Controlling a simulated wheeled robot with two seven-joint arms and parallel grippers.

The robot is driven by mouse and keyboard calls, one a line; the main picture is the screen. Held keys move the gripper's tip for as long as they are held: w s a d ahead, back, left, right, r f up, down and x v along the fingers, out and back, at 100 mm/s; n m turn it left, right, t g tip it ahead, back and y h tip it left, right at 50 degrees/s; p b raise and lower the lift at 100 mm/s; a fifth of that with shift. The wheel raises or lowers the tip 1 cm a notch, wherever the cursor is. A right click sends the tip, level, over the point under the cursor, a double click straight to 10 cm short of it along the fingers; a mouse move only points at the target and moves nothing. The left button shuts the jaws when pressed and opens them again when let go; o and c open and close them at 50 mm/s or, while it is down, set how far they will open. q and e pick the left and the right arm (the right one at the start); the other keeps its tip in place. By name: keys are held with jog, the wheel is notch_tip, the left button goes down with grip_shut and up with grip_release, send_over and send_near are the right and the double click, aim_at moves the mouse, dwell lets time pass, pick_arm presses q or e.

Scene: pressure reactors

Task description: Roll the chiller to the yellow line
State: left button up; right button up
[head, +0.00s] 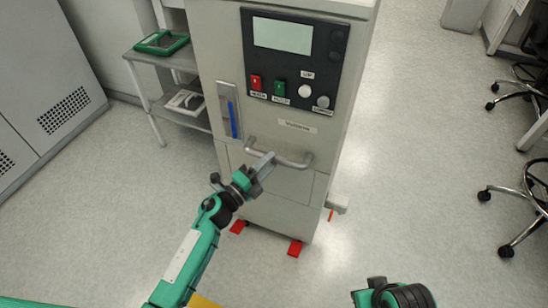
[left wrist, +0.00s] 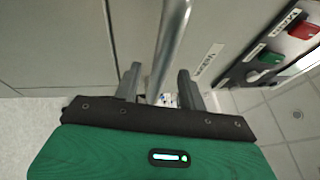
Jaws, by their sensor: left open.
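The chiller (head: 285,135) is a tall grey-white cabinet with a dark control panel, standing upright in the middle of the head view. A grey bar handle (head: 290,162) crosses its front below the panel. My left gripper (head: 264,164) is at the left end of this handle. In the left wrist view the handle bar (left wrist: 170,45) runs between the two open fingers of my left gripper (left wrist: 158,85). A yellow patch (head: 203,301) shows at the bottom edge, partly behind my left arm; I cannot tell its full shape. My right gripper's fingers are out of view.
Red pedals (head: 295,248) show at the chiller's base. A small grey shelf unit (head: 150,57) with a green device (head: 162,42) stands left of it. Grey cabinets (head: 45,85) are at far left, a wheeled chair (head: 525,205) at right. The floor in front is clear.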

pick_arm(q)
jog(key=shift+x, duration=1.35)
jog(key=shift+c, duration=0.3)
grip_shut()
jog(key=shift+f, duration=0.1)
